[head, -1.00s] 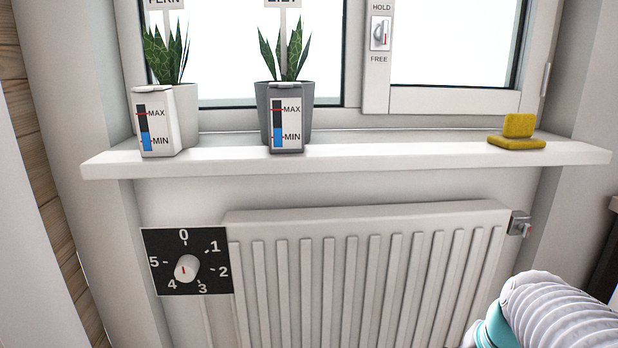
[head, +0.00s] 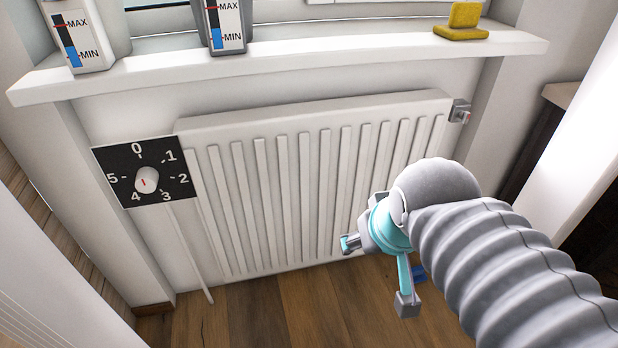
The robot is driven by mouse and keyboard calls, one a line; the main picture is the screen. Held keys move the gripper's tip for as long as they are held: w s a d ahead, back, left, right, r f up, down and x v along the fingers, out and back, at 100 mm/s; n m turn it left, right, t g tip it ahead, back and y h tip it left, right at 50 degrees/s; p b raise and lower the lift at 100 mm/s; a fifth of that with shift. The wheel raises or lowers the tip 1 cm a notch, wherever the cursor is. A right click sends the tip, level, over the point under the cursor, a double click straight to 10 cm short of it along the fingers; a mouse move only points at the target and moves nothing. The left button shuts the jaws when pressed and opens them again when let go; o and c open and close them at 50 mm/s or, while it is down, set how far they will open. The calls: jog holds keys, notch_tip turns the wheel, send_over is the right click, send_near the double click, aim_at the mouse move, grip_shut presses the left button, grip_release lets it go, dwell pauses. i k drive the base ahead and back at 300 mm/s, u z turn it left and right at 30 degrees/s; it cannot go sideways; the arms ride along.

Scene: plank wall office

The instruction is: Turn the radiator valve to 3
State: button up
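The radiator valve is a white knob (head: 147,180) on a black square dial plate (head: 124,162), numbered 0 to 5, at the left end of the radiator in the head view. A short red line shows on the knob's face and runs roughly up and down; I cannot tell surely which number it marks. My gripper (head: 378,274) is low in front of the radiator, well to the right of the knob and below it. Its two fingers are spread apart with nothing seen between them. It does not touch the knob.
The white radiator (head: 310,180) hangs under a windowsill (head: 290,56). On the sill stand two gauged pots (head: 80,40) and a yellow sponge-like item (head: 461,20). A thin white pipe (head: 188,250) runs from the dial to the wooden floor (head: 270,315). Space before the dial looks clear.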

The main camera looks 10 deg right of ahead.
aim_at(148, 178)
jog(key=z, duration=1.65)
jog(key=k, duration=0.6)
jog(key=u, duration=1.35)
